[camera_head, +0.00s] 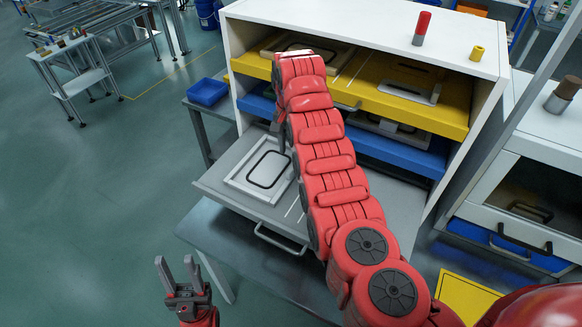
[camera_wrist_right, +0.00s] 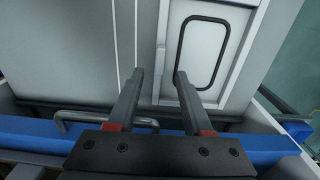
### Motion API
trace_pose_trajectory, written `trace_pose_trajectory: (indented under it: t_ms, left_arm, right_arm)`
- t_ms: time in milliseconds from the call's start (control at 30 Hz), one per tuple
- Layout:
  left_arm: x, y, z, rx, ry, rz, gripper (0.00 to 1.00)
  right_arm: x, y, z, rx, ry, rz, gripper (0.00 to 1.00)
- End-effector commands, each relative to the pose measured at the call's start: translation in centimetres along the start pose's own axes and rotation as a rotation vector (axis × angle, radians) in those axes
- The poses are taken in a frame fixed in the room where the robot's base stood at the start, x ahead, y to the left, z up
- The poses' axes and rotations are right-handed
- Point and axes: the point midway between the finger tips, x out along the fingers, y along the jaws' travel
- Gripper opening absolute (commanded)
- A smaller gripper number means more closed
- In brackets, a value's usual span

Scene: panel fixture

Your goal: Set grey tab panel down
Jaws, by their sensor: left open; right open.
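A light grey panel (camera_head: 236,184) with a black rounded ring lies flat in the left part of the pulled-out grey drawer (camera_head: 290,222). In the right wrist view the same panel (camera_wrist_right: 232,18) is at the upper right. My right gripper (camera_wrist_right: 157,73) is open, its fingers apart near the panel's edge, one fingertip over the panel side and the other over the bare drawer side. I cannot tell whether they touch anything. In the head view the right gripper is mostly hidden behind my red arm. My left gripper (camera_head: 180,268) is open and empty, away from the cabinet.
Above are an open yellow drawer (camera_head: 450,118) and a blue drawer (camera_head: 415,157) holding other panels. A red cylinder (camera_head: 421,28) and a yellow one (camera_head: 477,53) stand on the cabinet top. A blue bin (camera_head: 207,91) sits at the left.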

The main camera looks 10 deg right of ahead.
Motion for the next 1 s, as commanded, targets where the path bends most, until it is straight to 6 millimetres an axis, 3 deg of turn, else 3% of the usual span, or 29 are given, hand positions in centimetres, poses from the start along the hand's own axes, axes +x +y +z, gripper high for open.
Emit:
trace_pose_trajectory:
  t_ms: [100,300,800,1000]
  left_arm:
    - [-0.9,0.0,0.1,0.0,0.0,0.0,0.45]
    - [-1.2,0.1,0.2,0.0,0.0,0.0,0.45]
    - [-1.2,0.1,0.2,0.0,0.0,0.0,0.45]
    - [1.4,-0.1,-0.2,0.0,0.0,0.0,0.45]
  right_arm:
    - [-1.8,-0.1,0.0,0.0,0.001,-0.003,0.51]
    - [-3.4,0.0,0.0,0.0,0.0,0.0,0.51]
    - [-3.6,0.0,0.0,0.0,0.0,0.001,0.51]
    - [-6.2,0.0,0.0,0.001,0.0,0.001,0.51]
